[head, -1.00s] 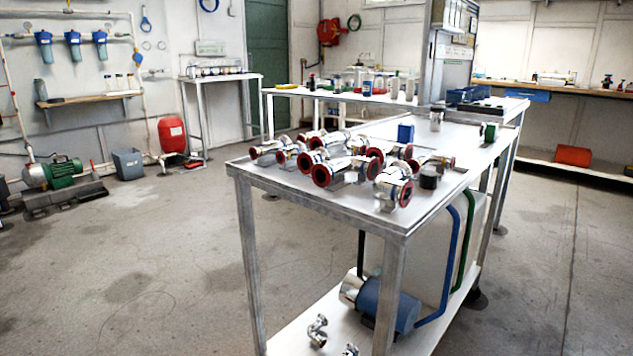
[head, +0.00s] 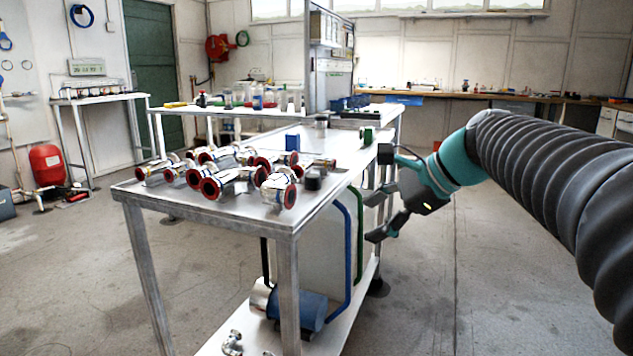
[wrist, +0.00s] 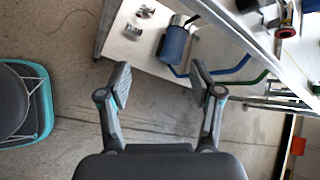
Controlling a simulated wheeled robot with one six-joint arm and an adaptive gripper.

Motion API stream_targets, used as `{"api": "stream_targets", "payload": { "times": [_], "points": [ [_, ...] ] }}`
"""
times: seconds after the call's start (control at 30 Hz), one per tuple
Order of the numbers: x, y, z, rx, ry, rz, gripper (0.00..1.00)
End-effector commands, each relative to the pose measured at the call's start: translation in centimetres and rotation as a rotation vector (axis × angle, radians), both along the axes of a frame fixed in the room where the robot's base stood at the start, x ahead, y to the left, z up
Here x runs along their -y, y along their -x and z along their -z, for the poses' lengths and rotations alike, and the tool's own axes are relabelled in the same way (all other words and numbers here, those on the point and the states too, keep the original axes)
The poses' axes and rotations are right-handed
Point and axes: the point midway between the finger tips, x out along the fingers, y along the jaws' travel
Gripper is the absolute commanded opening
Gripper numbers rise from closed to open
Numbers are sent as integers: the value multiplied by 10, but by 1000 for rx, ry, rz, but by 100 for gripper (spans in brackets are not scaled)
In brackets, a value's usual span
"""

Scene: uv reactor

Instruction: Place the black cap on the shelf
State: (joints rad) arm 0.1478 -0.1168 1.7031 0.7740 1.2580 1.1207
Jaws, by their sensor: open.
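The black cap (head: 313,179) is a small dark cylinder on the metal table top (head: 262,213), near its right edge, beside a silver pipe fitting with red ends. A white lower shelf (head: 340,328) runs under that table and also shows in the wrist view (wrist: 120,52). My gripper (head: 371,215) is open, to the right of the table and below the level of its top, apart from the cap. In the wrist view my gripper (wrist: 160,72) has its fingers spread with nothing between them. A dark object at that view's top right corner is cut off; I cannot tell whether it is the cap.
Several silver fittings with red ends (head: 224,182) crowd the table top left of the cap. A blue motor (head: 300,308) stands on the lower shelf, with blue (head: 347,265) and green pipes (head: 361,235) rising beside it. The floor (head: 480,290) right of the table is clear.

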Motion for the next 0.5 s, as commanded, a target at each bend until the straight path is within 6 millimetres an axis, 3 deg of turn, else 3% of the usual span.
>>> {"api": "stream_targets", "payload": {
  "times": [0.03,0.2,0.33,0.5],
  "points": [
    [-1,-23,-12,-55,-95,51,65],
    [-4,-76,-51,-233,-377,173,65],
    [-2,-99,-69,-329,-513,214,65],
    [-4,-112,-78,-387,-586,231,65]
  ]
}}
